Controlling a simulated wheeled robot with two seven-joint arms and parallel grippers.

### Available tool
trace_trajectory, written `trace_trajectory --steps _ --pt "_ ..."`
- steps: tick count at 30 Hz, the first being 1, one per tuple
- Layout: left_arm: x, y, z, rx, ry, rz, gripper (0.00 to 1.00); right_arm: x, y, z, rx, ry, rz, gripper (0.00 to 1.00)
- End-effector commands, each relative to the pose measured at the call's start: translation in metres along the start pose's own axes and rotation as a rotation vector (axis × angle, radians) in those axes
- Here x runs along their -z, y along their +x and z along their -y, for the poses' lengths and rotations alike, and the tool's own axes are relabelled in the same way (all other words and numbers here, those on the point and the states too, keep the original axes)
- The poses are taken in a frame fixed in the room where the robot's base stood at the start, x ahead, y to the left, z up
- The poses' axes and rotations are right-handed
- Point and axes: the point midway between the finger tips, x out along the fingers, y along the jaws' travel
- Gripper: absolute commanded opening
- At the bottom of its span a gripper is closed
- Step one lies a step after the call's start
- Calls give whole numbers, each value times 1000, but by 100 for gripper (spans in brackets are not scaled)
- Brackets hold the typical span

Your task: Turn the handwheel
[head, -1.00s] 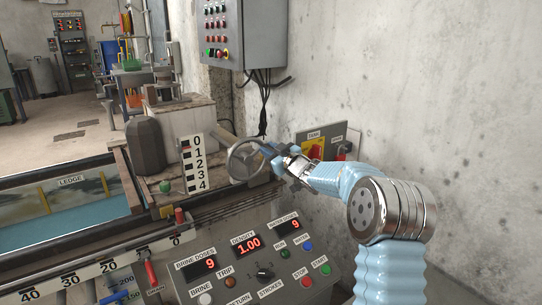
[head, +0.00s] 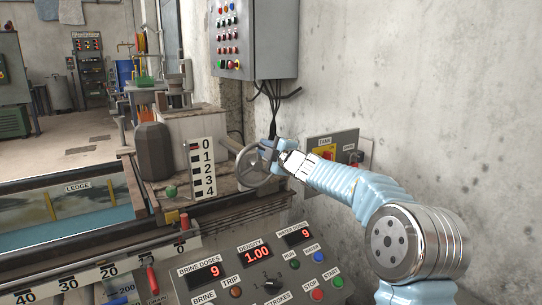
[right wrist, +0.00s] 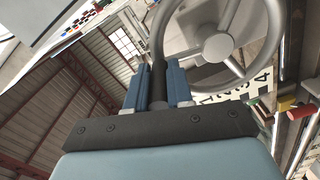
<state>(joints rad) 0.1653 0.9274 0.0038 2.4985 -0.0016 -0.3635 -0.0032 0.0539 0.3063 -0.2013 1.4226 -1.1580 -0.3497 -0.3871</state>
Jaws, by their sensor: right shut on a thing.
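The grey spoked handwheel (head: 250,167) stands at the right end of the trough, beside the 0-to-4 number board (head: 203,168). My right gripper (head: 272,152) reaches in from the right and is at the wheel's upper right rim. In the right wrist view the handwheel (right wrist: 218,46) shows its hub and spokes. There my right gripper (right wrist: 158,85) has its blue fingers closed on either side of a dark handle (right wrist: 159,80) at the rim. The fingertips are partly hidden in the head view. My left gripper is out of view.
A control panel (head: 262,255) with red displays, buttons and labels lies below the wheel. A switch box with a yellow plate (head: 328,151) is on the wall close behind my right arm. A grey cabinet (head: 262,38) hangs above. A dark weight (head: 154,151) stands left of the number board.

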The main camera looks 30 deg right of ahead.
Motion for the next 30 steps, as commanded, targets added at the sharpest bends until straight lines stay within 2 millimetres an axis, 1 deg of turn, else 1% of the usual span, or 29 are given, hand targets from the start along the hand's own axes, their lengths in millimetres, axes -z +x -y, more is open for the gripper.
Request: trace_trajectory --steps 1,9,26,27,30 --pt "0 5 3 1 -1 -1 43 5 1 4 0 -26 -9 0" --pt "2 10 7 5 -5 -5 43 12 1 5 1 -131 -8 0" --pt "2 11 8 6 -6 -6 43 14 1 6 4 -163 -7 0" --pt "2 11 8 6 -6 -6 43 14 1 6 4 -163 -7 24" --pt "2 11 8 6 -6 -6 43 13 1 6 3 -162 -6 40"
